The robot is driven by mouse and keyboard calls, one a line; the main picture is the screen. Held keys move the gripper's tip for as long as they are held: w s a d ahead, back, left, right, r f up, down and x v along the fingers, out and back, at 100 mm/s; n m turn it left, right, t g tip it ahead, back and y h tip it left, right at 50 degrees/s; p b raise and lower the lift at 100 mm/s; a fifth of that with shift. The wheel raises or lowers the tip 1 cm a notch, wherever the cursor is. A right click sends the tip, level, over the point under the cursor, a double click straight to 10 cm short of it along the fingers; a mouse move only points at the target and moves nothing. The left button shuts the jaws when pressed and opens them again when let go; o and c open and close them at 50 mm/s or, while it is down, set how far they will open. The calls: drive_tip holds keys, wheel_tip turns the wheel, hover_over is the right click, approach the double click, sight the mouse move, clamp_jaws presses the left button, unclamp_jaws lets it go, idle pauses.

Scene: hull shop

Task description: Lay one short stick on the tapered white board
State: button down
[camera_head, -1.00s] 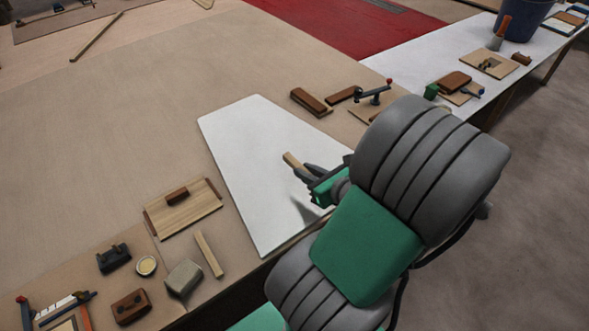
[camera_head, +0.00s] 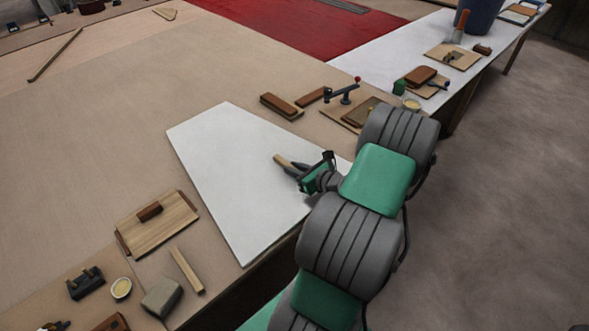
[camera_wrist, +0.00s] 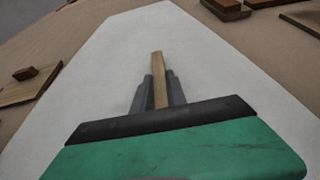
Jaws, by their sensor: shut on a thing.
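The tapered white board (camera_head: 225,175) lies flat on the workbench in the head view, and its white surface (camera_wrist: 105,80) fills the middle of the wrist view. My gripper (camera_head: 297,170) is over the board's right part. It is shut on a short pale wooden stick (camera_head: 283,161), which also juts out beyond the fingers in the wrist view (camera_wrist: 157,62). I cannot tell whether the stick touches the board. Another short stick (camera_head: 186,269) lies on the bench to the left of the board, near the front edge.
A wooden panel with a dark block (camera_head: 165,226), a grey block (camera_head: 161,297), a small round tin (camera_head: 121,288) and a dark tool (camera_head: 85,283) sit left of the board. Brown blocks (camera_head: 282,106) and a clamp (camera_head: 342,93) lie beyond it. The far left bench is mostly bare.

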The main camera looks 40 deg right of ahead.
drive_tip(key=shift+f, duration=0.15)
drive_tip(key=c, duration=1.3)
unclamp_jaws()
drive_tip(key=shift+c, duration=0.2)
